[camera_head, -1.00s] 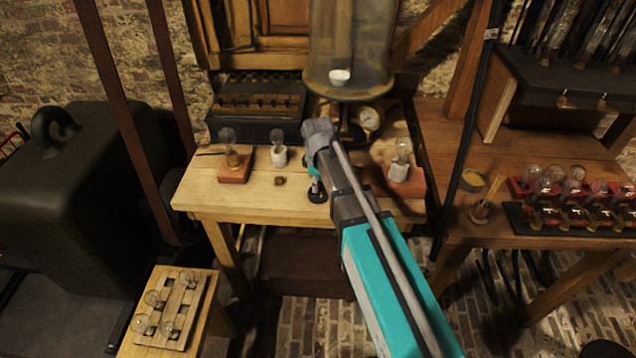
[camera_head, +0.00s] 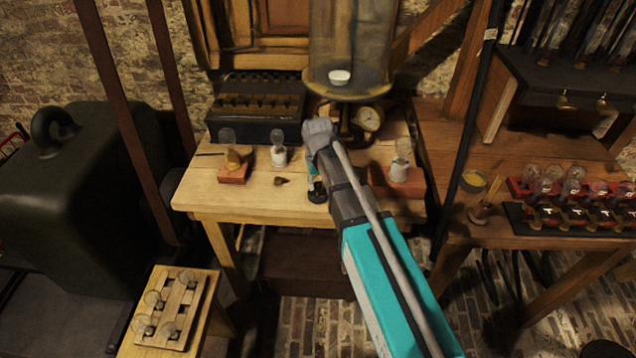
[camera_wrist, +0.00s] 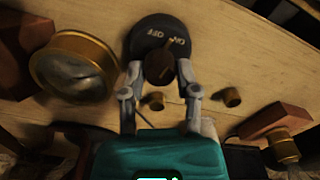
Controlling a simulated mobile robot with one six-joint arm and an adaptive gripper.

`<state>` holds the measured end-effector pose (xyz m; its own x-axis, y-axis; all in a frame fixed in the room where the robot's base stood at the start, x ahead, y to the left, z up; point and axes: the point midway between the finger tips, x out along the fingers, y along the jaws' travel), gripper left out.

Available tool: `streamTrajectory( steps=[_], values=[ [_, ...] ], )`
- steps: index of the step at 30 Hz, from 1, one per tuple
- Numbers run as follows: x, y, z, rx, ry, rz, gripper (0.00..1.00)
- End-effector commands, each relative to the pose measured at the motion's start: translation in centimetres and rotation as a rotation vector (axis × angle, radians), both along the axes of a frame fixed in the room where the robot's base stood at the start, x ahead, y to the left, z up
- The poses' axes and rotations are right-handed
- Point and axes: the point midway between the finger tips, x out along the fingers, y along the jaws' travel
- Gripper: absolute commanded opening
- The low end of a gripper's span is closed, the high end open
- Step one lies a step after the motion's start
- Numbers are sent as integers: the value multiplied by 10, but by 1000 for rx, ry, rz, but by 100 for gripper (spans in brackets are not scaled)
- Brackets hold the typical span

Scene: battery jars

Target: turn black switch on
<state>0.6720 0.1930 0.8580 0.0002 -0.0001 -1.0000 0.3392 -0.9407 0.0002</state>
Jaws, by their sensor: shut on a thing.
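The black switch (camera_head: 317,194) is a round base on the light wooden table, below my wrist in the head view. In the wrist view the switch (camera_wrist: 148,22) shows white OFF and ON lettering. Its dark brown knob (camera_wrist: 161,62) stands at the near side of the lettering. My gripper (camera_wrist: 160,74) has a finger on either side of the knob and is shut on it. In the head view my gripper (camera_head: 315,175) is partly hidden by my wrist. The knob's upper end sits close to the ON lettering, but its exact angle is unclear.
A brass gauge (camera_wrist: 74,66) is close left of my fingers. Bulb holders (camera_head: 235,172) stand on the table, with a glass jar (camera_head: 348,50) behind.

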Motion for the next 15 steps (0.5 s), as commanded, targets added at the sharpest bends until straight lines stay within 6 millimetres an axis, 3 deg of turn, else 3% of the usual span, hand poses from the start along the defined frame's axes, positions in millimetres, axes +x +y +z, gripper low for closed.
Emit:
streamTrajectory(
  steps=[15],
  values=[
    [0, -1, 0, 1, 0, -457, 0]
  ],
)
